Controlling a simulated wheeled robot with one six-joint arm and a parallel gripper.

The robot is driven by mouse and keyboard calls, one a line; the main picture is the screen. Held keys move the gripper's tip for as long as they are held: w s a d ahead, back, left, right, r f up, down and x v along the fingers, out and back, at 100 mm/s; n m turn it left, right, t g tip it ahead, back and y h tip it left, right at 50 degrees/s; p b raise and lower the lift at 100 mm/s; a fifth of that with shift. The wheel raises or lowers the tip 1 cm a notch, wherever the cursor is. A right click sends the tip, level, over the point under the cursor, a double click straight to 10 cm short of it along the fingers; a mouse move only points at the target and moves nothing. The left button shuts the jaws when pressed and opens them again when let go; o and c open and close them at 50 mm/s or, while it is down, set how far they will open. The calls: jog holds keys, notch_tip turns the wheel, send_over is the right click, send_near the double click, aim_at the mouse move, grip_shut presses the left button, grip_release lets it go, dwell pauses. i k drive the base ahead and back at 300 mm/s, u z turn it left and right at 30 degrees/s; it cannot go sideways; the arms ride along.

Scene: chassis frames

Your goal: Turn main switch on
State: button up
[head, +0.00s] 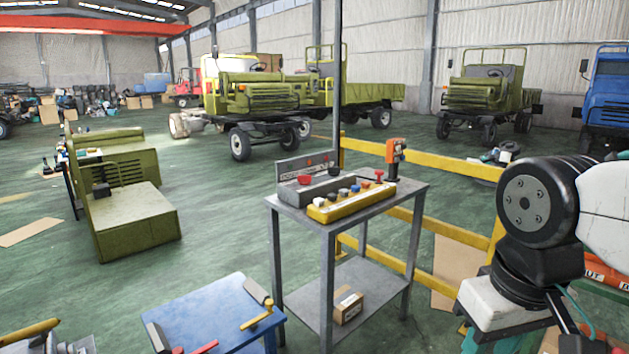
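A grey metal stand (412,198) holds the controls in the middle of the head view. A yellow control box (322,214) with a row of coloured knobs or buttons lies at its front edge. Behind it is a grey control box (290,190) with a red knob (304,180) on top and a panel with small red marks. An orange device (395,151) stands upright at the stand's back right. I cannot tell which control is the main switch or its position. My arm shows at the right, apart from the stand; my gripper is not in view.
A yellow railing (440,161) runs behind and right of the stand. A blue table (215,318) with tools stands at the front left. A cardboard box (347,306) sits on the stand's lower shelf. Green floor is open at left, beyond an olive cab part (135,215).

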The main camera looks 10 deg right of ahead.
aim_at(304, 180)
jog(key=z, duration=0.15)
jog(key=i, duration=2.45)
jog(key=u, duration=0.45)
